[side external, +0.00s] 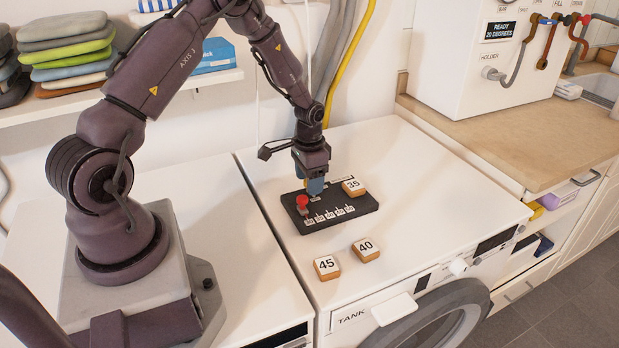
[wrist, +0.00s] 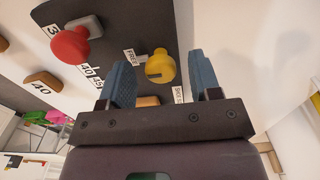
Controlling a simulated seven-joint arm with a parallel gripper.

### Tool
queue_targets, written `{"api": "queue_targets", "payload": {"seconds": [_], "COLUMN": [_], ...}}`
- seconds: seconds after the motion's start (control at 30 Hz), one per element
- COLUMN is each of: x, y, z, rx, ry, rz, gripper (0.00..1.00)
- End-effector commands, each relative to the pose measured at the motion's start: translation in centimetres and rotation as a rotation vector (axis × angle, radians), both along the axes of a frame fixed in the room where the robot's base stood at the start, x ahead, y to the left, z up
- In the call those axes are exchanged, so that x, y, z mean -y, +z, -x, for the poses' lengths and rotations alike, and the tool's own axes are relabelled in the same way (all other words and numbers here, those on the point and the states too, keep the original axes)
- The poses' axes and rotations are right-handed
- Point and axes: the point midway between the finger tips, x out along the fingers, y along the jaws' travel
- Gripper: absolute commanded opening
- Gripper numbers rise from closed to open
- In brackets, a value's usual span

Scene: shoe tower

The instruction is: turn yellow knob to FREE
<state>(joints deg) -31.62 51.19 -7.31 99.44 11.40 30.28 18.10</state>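The yellow knob (wrist: 161,66) shows in the wrist view on the dark panel, between and just beyond my two blue fingertips. A "FREE" label (wrist: 131,58) lies to its left and another, partly cut-off label (wrist: 180,95) lies below it. The knob has a dark mark on its lower left; I cannot tell which label it points to. My gripper (wrist: 163,75) is open, with clear gaps between both fingers and the knob. In the side view my gripper (side external: 315,187) is low over the back of the black panel (side external: 332,220) and hides most of the knob.
A red knob (side external: 302,201) stands on the panel's left, above a row of labels. A "35" tile (side external: 353,187) sits on its back right corner. The "40" tile (side external: 366,250) and "45" tile (side external: 327,267) lie in front on the white machine top (side external: 420,210), clear to the right.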

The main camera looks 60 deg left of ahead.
Motion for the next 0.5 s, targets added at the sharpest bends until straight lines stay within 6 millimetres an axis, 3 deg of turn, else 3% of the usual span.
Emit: {"api": "queue_targets", "payload": {"seconds": [0.3,0.5], "x": [-0.1,-0.1], "y": [0.4,3.6], "z": [-0.1,-0.2], "rx": [0.004,0.007], "ry": [0.002,0.002], "rz": [-0.001,-0.003], "gripper": [0.57,0.57]}}
